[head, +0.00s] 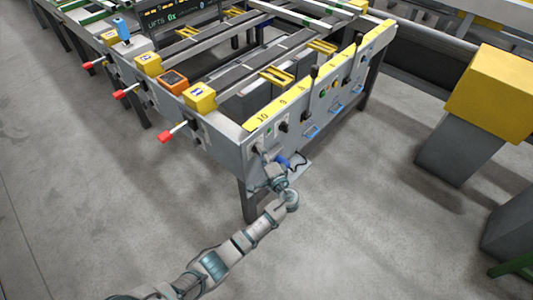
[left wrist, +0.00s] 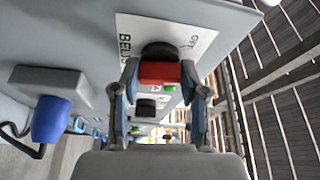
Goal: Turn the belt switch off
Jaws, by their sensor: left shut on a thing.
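The belt switch (left wrist: 158,73) shows in the left wrist view as a red grip on a round black base. It sits on a white label plate (left wrist: 197,38) with partly readable lettering like "BEL". My left gripper (left wrist: 160,82) has its two fingers on either side of the red grip and is shut on it. In the head view my left gripper (head: 266,163) is at the near end of the table's grey front panel, and it hides the switch there. I cannot read the switch's position. My right gripper is in neither view.
A blue handle (left wrist: 52,119) on a grey box with a black cable is close beside my left gripper. The runout table (head: 228,148) has several knobs along its panel and red-tipped levers (head: 165,138) at its left end. The floor in front is clear.

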